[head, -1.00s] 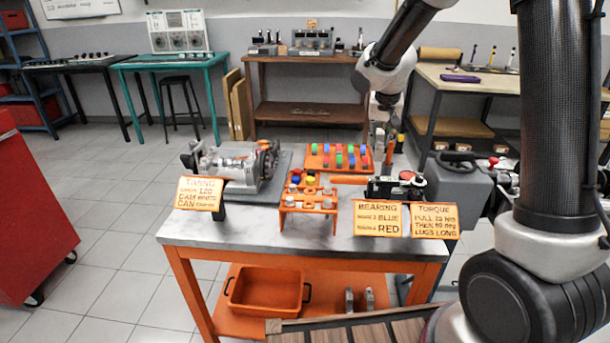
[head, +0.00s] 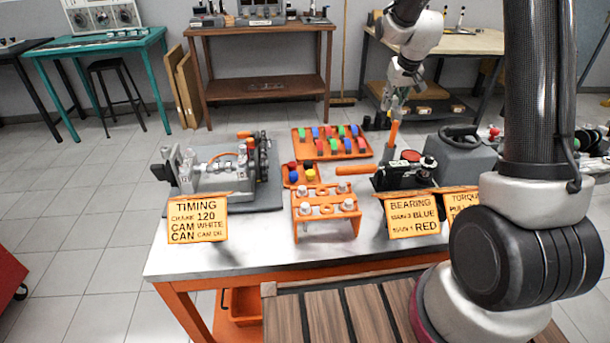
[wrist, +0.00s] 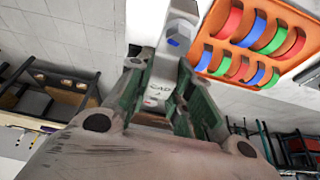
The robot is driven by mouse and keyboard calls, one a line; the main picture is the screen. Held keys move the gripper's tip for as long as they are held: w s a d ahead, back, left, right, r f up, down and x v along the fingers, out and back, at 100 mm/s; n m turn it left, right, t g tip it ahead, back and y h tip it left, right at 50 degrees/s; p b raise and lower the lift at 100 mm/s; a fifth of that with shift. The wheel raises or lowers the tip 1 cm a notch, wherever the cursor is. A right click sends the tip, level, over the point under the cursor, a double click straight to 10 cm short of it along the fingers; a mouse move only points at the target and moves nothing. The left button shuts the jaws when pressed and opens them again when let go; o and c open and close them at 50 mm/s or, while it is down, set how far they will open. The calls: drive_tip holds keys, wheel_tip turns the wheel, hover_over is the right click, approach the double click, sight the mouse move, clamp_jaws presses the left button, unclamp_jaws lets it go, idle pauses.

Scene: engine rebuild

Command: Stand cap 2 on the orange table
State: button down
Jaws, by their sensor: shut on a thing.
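The orange table (head: 260,250) has a pale marble-like top and orange legs, and stands in front of me in the head view. My gripper (head: 393,98) is raised above its far right side. In the wrist view, my gripper (wrist: 158,95) has its green-padded fingers shut on a grey metal cap (wrist: 161,78). The cap has "CAP" lettering and a blue mark at its far end; its number is too small to read surely. The cap is hard to make out in the head view.
An engine block (head: 215,175) stands on the table's left. An orange tray of coloured shells (head: 298,150), an orange bolt rack (head: 325,228), black tooling (head: 405,172) and signs (head: 197,220) crowd the top. Bare marble shows at the front left and middle.

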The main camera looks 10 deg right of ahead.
drive_tip(key=shift+w+d, duration=0.2)
drive_tip(key=shift+d, duration=0.15)
drive_tip(key=shift+f, duration=0.2)
wheel_tip(320, 180, down, 10)
drive_tip(key=shift+r, duration=0.15)
drive_tip(key=c, duration=1.3)
unclamp_jaws()
